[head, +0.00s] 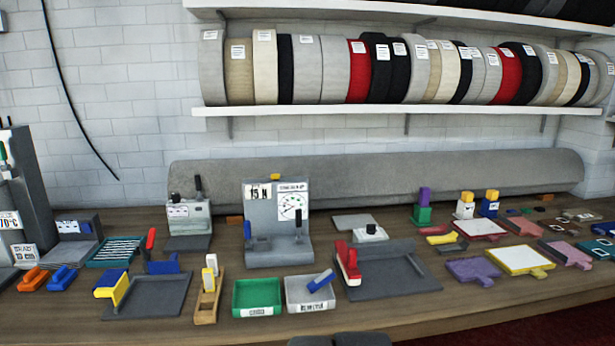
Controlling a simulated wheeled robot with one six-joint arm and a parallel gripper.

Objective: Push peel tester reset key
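The peel tester appears to be the grey upright instrument (263,222) in the middle of the bench, with a "15 N" label and a round dial (291,206) on its face. A small yellow piece (275,177) sits on its top edge. A blue piece (247,230) is at its left side and a black upright piece (298,218) at its right. I cannot tell which of these is the reset key. My gripper's fingers are not visible; only dark rounded parts, probably of my arm, show at the bottom edge.
In front of the tester stand a green tray (237,308), a grey tray (293,306) and a wooden block with a yellow-and-white tool (206,301). A smaller grey device (188,216) stands left. A grey roll (400,172) lies behind.

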